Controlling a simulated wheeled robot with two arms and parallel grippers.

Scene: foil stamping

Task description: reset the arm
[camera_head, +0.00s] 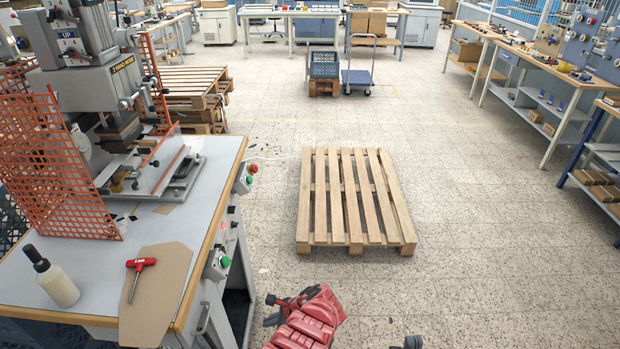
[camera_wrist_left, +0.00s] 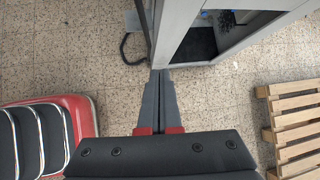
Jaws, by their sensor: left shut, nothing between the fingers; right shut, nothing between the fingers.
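My left gripper (camera_head: 275,301) shows at the bottom of the head view beside its red arm, over the floor to the right of the machine table. In the left wrist view its two grey fingers (camera_wrist_left: 162,74) are together with nothing between them. The fingertips overlap the lower edge of the machine cabinet (camera_wrist_left: 187,30) in that picture; whether they touch it I cannot tell. A small dark part of my right gripper (camera_head: 412,342) shows at the bottom edge of the head view, over bare floor. It is shut, and most of it is out of frame.
The machine table (camera_head: 215,185) at left carries a stamping press (camera_head: 95,95), a bottle (camera_head: 56,284), a brown sheet (camera_head: 160,305) and a red-handled tool (camera_head: 140,265). A wooden pallet (camera_head: 350,195) lies ahead. The floor to its right is clear up to the workbenches (camera_head: 545,65).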

